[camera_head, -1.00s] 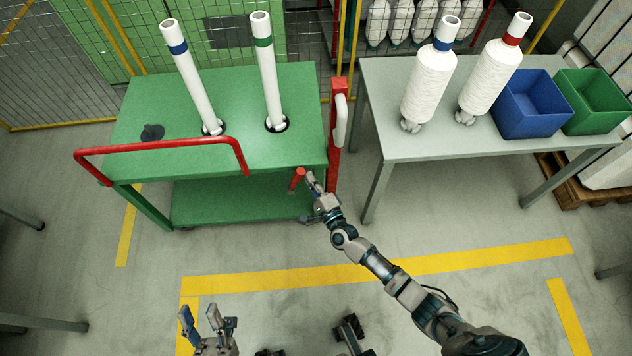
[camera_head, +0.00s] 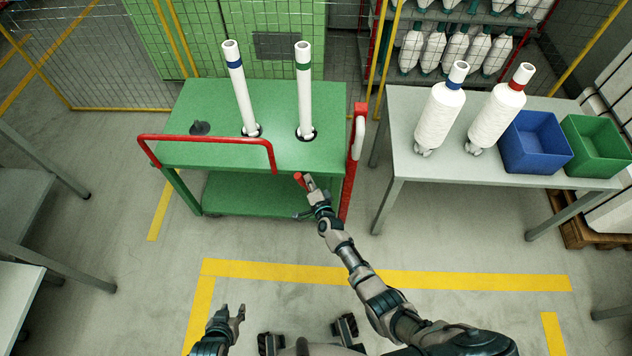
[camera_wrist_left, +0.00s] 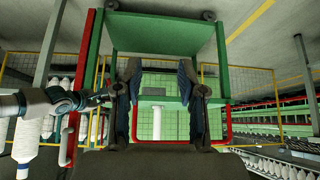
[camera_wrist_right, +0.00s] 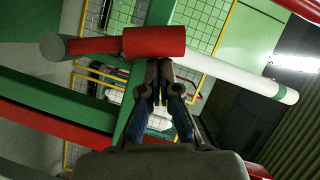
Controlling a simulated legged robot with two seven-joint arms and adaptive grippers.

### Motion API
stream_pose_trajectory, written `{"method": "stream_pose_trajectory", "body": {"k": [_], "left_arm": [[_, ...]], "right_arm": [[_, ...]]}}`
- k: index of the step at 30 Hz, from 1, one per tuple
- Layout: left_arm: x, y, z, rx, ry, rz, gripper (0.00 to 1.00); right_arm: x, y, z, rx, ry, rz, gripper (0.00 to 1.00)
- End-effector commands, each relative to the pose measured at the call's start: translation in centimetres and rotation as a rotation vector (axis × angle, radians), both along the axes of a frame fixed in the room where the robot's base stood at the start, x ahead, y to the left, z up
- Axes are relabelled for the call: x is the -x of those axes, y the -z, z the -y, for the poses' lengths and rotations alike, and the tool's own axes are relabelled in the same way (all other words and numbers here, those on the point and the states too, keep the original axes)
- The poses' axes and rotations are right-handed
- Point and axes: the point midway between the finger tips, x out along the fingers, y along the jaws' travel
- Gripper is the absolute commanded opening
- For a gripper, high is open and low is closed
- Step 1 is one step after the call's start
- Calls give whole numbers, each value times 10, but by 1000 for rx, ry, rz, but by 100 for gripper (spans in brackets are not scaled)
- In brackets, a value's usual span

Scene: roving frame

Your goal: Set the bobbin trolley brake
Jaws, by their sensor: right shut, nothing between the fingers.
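The green bobbin trolley (camera_head: 225,158) stands ahead, with a red push rail (camera_head: 205,138) on its near left side. A short red handle (camera_head: 299,179) sticks out below its front edge near the right corner. It shows large in the right wrist view (camera_wrist_right: 153,42). My right gripper (camera_head: 308,180) is at this handle. Its fingers (camera_wrist_right: 163,72) are shut with nothing between them, their tips close under the handle; I cannot tell whether they touch it. My left gripper (camera_head: 239,316) is open and empty, low in front of the trolley, its fingers apart in the left wrist view (camera_wrist_left: 159,90).
Two white tubes (camera_head: 240,90) stand upright on the trolley. A red post (camera_head: 354,160) is at its right corner. A grey table (camera_head: 410,150) to the right holds two wound bobbins, a blue bin (camera_head: 535,150) and a green bin (camera_head: 597,150). Floor before the trolley is clear.

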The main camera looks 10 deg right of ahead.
Motion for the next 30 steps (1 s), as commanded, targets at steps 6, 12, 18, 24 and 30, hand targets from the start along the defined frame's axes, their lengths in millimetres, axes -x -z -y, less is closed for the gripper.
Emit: {"method": "stream_pose_trajectory", "body": {"k": [6, 12, 18, 24, 30], "left_arm": [[20, 5, -7, -25, -6, -105, 40], [25, 6, -9, -30, -7, -129, 40], [25, 7, -9, -32, -7, -137, 40], [25, 7, -9, -33, -7, -137, 40], [25, 7, -9, -32, -7, -136, 40]], "right_arm": [[-4, 1, -12, 57, 0, -17, 0], [-5, 2, -18, 56, 0, -16, 0], [-6, 3, -21, 53, 0, -17, 0], [-5, 4, -21, 53, -2, -18, 0], [-5, 3, -22, 52, -3, -18, 0]]}}
